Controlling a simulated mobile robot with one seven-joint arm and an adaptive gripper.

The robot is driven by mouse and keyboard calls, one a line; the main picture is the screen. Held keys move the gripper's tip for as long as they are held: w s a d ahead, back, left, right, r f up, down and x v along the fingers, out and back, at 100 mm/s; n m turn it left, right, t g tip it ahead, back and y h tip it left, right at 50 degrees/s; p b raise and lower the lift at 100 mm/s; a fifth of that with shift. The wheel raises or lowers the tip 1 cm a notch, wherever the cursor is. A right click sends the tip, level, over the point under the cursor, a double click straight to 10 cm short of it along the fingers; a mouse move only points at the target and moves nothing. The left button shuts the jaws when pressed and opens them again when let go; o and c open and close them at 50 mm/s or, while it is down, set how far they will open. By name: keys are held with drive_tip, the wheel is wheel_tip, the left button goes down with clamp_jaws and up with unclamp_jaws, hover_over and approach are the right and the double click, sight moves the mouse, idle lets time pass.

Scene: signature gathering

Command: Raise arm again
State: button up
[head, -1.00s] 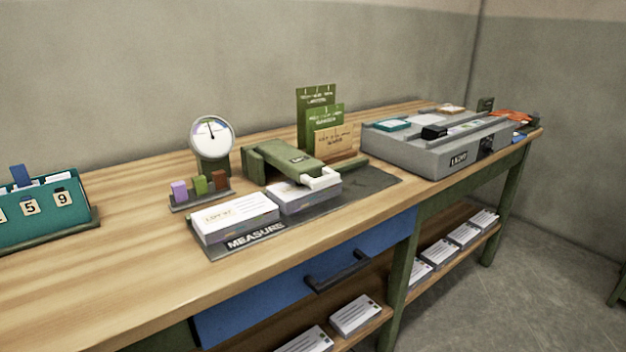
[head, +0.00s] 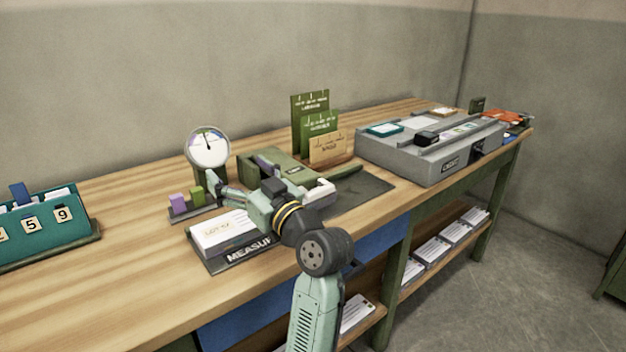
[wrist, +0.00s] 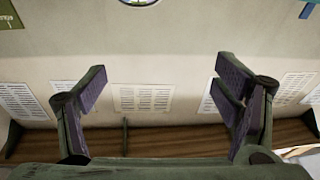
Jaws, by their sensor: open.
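My gripper (head: 238,174) is open and empty. In the head view it is over the measuring station, its spread fingers between the dial gauge (head: 208,147) and the green press (head: 290,168). I cannot tell whether it touches either. My arm comes up from the front edge of the bench and is bent at a dark joint. It hides much of the card stack under the press and part of the label on the dark mat (head: 375,183). In the wrist view the two purple-padded fingers (wrist: 160,88) stand wide apart with nothing between them.
A card stack (head: 222,232) lies on the mat's left. A small block rack (head: 192,207) is partly hidden by my gripper. Green signs (head: 311,115) stand behind the press. A grey machine (head: 400,158) is on the right, a teal card holder (head: 45,222) on the left. The left bench front is clear.

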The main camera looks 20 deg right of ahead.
drive_tip(key=m+g+h+p, duration=0.1)
drive_tip(key=h, duration=0.1)
approach(322, 191)
drive_tip(key=w+a+r, duration=0.1)
drive_tip(key=a, duration=0.1)
drive_tip(key=w+a+r, duration=0.1)
drive_tip(key=w, duration=0.1)
drive_tip(key=w+a+r, duration=0.1)
drive_tip(key=a, duration=0.1)
drive_tip(key=shift+w+a, duration=0.3)
drive_tip(key=shift+a, duration=0.05)
drive_tip(key=s+d+f, duration=0.3)
drive_tip(key=s+d, duration=0.1)
drive_tip(key=d, duration=0.2)
drive_tip(key=shift+m, duration=0.3)
drive_tip(key=p+x, duration=0.1)
drive_tip(key=x, duration=0.3)
drive_tip(key=p+x, duration=0.2)
drive_tip(key=x, duration=0.3)
drive_tip(key=shift+s+a, duration=0.1)
drive_tip(key=shift+a, duration=0.15)
drive_tip(key=shift+w+a, duration=0.2)
drive_tip(key=shift+w, duration=0.45)
drive_tip(key=shift+c, duration=0.3)
drive_tip(key=c, duration=1.6)
